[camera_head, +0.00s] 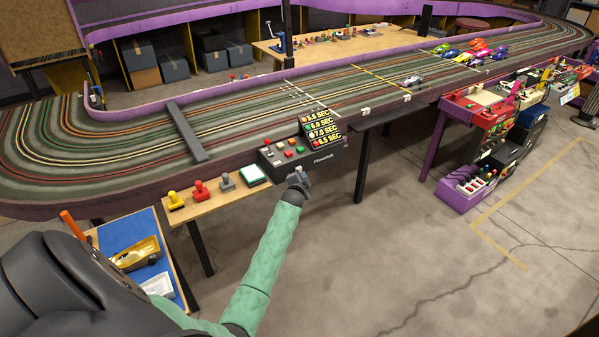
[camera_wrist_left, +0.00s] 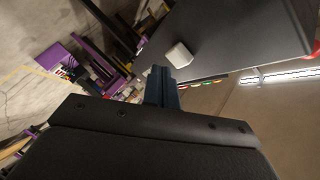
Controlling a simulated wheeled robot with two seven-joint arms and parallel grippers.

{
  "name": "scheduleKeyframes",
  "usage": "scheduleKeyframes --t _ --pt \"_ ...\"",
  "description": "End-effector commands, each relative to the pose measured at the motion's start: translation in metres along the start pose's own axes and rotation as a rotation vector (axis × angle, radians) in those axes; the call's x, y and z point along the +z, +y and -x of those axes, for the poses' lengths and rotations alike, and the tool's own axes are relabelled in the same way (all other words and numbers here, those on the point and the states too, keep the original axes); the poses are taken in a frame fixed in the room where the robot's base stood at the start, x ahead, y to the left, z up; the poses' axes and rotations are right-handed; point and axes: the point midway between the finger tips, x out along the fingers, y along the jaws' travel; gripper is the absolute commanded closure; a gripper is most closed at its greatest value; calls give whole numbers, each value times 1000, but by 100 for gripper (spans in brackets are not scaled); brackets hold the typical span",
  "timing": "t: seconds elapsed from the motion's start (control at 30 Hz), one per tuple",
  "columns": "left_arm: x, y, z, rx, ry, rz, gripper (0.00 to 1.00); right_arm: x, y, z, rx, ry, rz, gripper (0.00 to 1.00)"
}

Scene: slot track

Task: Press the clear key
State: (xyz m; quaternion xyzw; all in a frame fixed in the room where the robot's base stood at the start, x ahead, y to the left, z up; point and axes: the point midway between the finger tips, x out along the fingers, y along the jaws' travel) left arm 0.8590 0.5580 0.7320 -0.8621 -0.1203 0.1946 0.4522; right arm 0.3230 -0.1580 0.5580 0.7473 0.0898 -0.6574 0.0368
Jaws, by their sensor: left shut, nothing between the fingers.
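The black timing console (camera_head: 320,158) sits on the track's front edge, with several small coloured keys (camera_head: 289,153) on its sloped top and a lit time display (camera_head: 322,129). I cannot read which key is the clear key. My left gripper (camera_head: 297,178) is shut and empty, just in front of the console's lower front edge. In the left wrist view, the shut fingers (camera_wrist_left: 160,88) point toward a pale square key (camera_wrist_left: 180,55) on a dark panel. A small gap seems to show between them; contact is not clear. My right gripper is not in view.
A wooden side table (camera_head: 215,196) left of the console holds yellow, red and grey hand controllers and a green-white pad (camera_head: 252,175). A blue mat (camera_head: 130,232) with a yellow car lies nearer. The floor right of my arm is clear.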

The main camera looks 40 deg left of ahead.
Motion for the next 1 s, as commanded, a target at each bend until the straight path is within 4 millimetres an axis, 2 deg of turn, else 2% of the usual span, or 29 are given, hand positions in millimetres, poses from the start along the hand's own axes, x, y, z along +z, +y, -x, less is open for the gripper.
scheduleKeyframes --t 1.0 --pt "5 -6 -7 0 0 0 100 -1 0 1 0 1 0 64"
